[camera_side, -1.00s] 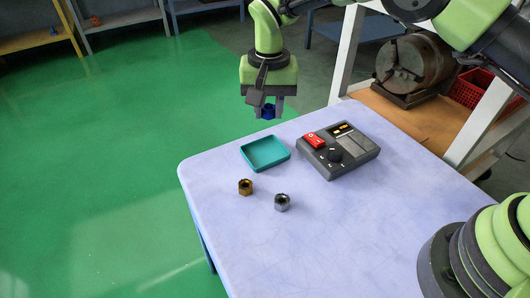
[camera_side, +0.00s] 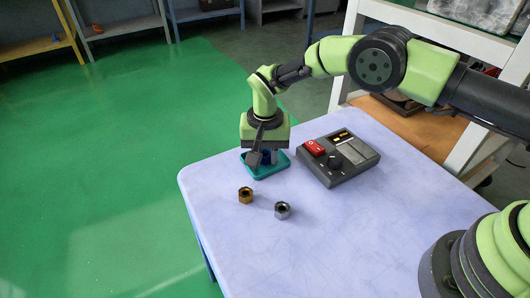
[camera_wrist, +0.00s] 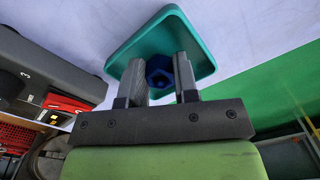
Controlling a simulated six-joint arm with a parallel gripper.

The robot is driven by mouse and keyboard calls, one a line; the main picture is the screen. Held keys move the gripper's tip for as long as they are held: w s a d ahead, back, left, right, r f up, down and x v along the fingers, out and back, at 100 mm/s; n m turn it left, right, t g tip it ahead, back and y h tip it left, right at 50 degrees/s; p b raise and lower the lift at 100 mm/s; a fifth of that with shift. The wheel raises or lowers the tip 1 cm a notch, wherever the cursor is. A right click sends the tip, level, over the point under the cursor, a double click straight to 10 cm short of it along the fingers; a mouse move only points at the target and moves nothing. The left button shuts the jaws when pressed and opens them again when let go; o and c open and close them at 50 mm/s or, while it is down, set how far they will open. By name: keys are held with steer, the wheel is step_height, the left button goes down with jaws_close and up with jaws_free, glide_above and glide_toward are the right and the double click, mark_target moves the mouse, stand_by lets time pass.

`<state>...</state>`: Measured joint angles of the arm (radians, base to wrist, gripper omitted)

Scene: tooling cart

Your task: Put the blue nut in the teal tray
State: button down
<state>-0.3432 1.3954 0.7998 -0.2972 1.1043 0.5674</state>
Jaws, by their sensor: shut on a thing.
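The blue nut (camera_side: 266,157) is between the fingers of my gripper (camera_side: 264,160), which is shut on it. In the wrist view the blue nut (camera_wrist: 159,72) shows between the two grey fingers of my gripper (camera_wrist: 160,75), with the tray behind it. The teal tray (camera_side: 270,172) lies on the table, directly below my gripper, and its rim (camera_wrist: 196,30) also shows in the wrist view. The nut is over or inside the tray; I cannot tell whether it touches the tray floor.
A brass nut (camera_side: 245,195) and a steel nut (camera_side: 282,210) stand on the pale table (camera_side: 340,240) in front of the tray. A dark control box (camera_side: 338,158) with a red switch stands close to the tray's right. The table's left edge is near the tray.

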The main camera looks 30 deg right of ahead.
mark_target(266, 155)
steer(key=c, duration=1.1)
jaws_free()
steer(key=shift+f, duration=0.1)
steer(key=shift+c, duration=0.2)
step_height(266, 155, up, 12)
steer(key=shift+r, duration=0.25)
